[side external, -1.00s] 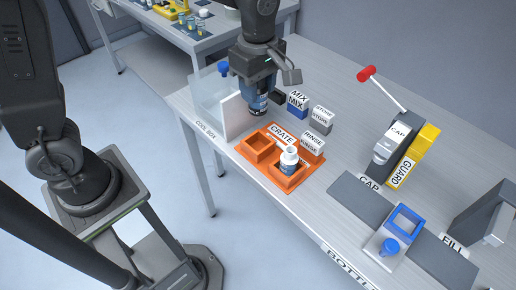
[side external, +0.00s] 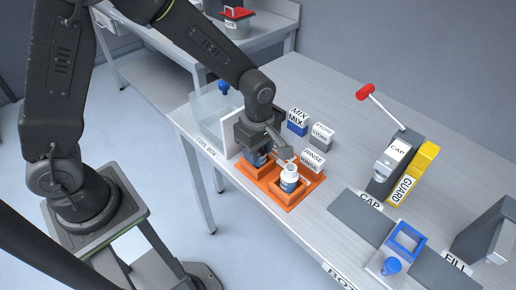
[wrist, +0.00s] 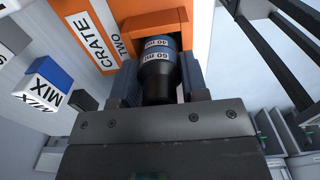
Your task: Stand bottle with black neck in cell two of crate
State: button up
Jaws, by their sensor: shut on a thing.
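The orange crate (side external: 312,190) lies near the table's front edge; its CRATE and TWO labels show in the wrist view, where the orange crate (wrist: 196,22) fills the top. My gripper (side external: 257,148) is over the crate's left cell, shut on the bottle with the black neck (side external: 259,160).
A white-necked bottle (side external: 289,178) stands in the crate's other cell, close to my gripper. The clear cool box (side external: 211,105) with a white wall is just left. MIX (side external: 297,122), STORE (side external: 320,136) and RINSE (side external: 313,160) blocks stand behind.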

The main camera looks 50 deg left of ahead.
jog(key=shift+f, duration=0.15)
jog(key=o, duration=0.9)
jog(key=shift+o, duration=0.2)
notch_tip(320, 180, up, 11)
jog(key=s+a+r+m+t, duration=0.2)
jog(key=s+a+r+m, duration=0.2)
jog(key=s+m, duration=0.4)
jog(key=s+a+r+m+t, duration=0.3)
jog(key=s+a+r+m, duration=0.1)
jog(key=s+m, duration=0.4)
jog(key=shift+a+r+m+t, duration=0.3)
jog(key=shift+r+m, duration=0.3)
jog(key=shift+m, duration=0.4)
jog(key=shift+s, duration=0.1)
